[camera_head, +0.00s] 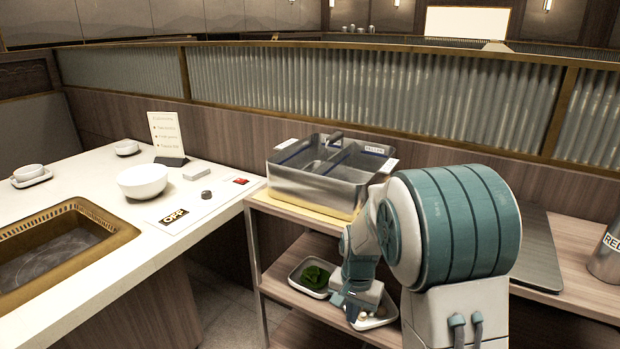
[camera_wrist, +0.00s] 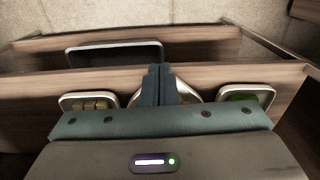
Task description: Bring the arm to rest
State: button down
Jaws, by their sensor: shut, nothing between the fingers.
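My gripper (camera_wrist: 160,85) is shut and empty in the wrist view, its two dark fingers together and pointing at the shelf cart. In the head view, the teal and white arm is bent down in front of the cart at the right of centre. The hand end (camera_head: 352,300) hangs by the lower shelf, in front of a tray. The fingertips are hard to make out in the head view.
A metal sauce-well box (camera_head: 310,190) stands on the cart top. The lower shelf holds a tray with green leaves (camera_head: 315,276). A white bowl (camera_head: 143,181) and a sign (camera_head: 166,134) stand on the table at left. A grey lid-like panel (camera_head: 540,250) lies at right.

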jog(key=s+d+r+n+t+p, duration=0.1)
jog(key=s+r+n+p, duration=0.1)
jog(key=s+r+p, duration=0.6)
jog(key=s+d+r+n+t+p, duration=0.1)
jog(key=s+r+p, duration=0.7)
jog(key=r, duration=1.4)
jog(key=s+d+n, duration=0.1)
jog(key=s+n, duration=0.1)
jog(key=s, duration=0.1)
jog(key=shift+d+t, duration=0.2)
jog(key=shift+t, duration=0.1)
jog(key=shift+s+r, duration=0.1)
